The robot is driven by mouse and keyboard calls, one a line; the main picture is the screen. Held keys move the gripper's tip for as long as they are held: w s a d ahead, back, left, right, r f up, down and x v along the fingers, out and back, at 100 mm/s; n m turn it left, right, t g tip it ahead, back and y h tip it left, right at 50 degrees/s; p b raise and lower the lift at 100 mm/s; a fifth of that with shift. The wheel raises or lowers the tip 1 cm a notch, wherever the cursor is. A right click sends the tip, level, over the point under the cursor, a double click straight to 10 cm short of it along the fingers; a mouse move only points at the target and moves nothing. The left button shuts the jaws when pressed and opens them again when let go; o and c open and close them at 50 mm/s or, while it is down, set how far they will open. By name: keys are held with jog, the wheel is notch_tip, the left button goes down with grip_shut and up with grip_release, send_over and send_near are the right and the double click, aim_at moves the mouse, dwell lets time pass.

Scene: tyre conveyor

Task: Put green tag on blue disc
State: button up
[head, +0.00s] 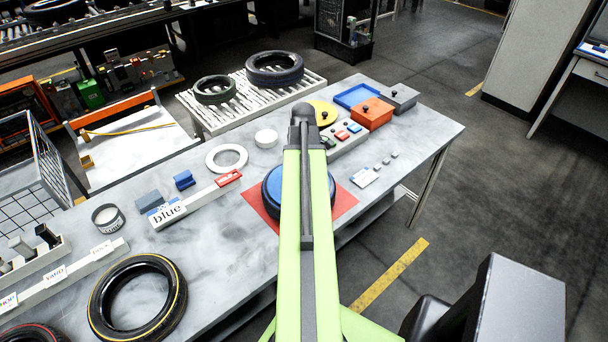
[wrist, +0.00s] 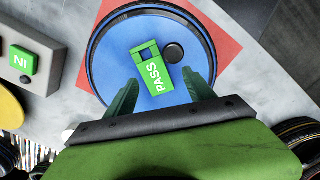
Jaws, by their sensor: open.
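The green tag (wrist: 155,76), marked PASS, lies on the blue disc (wrist: 117,52) in the wrist view, beside the disc's black knob (wrist: 173,53). In the head view the blue disc (head: 271,190) sits on a red square, partly hidden by my arm, and the tag cannot be seen. My gripper (wrist: 162,82) is open, with its two dark green fingers over the disc, one on each side of the tag's lower part.
The red square (head: 343,203) lies under the disc. A grey strip with coloured blocks (head: 350,140), an orange box (head: 371,114) and a yellow disc (head: 320,111) stand beyond it. Bare tabletop (head: 220,250) is at the front left.

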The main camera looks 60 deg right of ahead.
notch_tip(320, 180, up, 13)
jog(key=p, duration=1.2)
jog(key=shift+p, duration=0.4)
jog(key=shift+f, duration=0.1)
jog(key=w+a+m, duration=0.1)
jog(key=w+a, duration=0.8)
jog(key=a, duration=0.3)
jog(key=w+a+m, duration=0.1)
jog(key=w+a, duration=0.8)
jog(key=a, duration=0.3)
jog(key=w+a+m, duration=0.1)
jog(key=a, duration=1.1)
jog(key=w+a+m, duration=0.2)
jog(key=a, duration=1.1)
jog(key=shift+w+a, duration=0.25)
